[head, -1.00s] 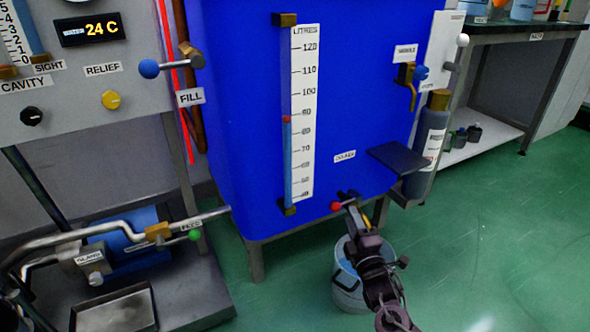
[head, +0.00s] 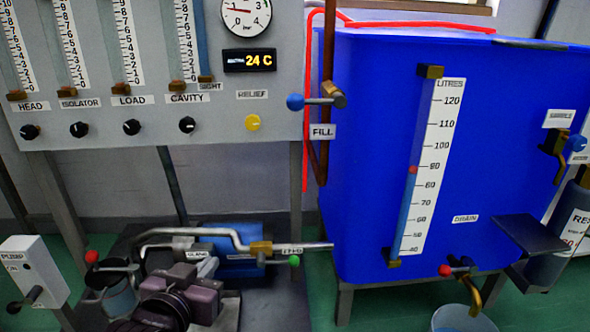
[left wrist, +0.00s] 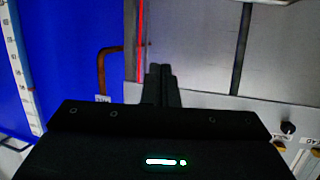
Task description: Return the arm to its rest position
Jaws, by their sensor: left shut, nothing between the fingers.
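My left gripper shows in the left wrist view, its two dark fingers (left wrist: 160,84) together with nothing between them. Behind the fingers are the grey panel and a red vertical line, with the blue tank to the left. My right gripper is not in view.
The gauge panel (head: 150,120) with its row of knobs stands at the left. Pump pipework (head: 190,240) and a small grey switch box (head: 32,275) are close to my arm. A pale blue bucket (head: 462,318) is below the drain. A dark shelf (head: 530,235) juts from the tank.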

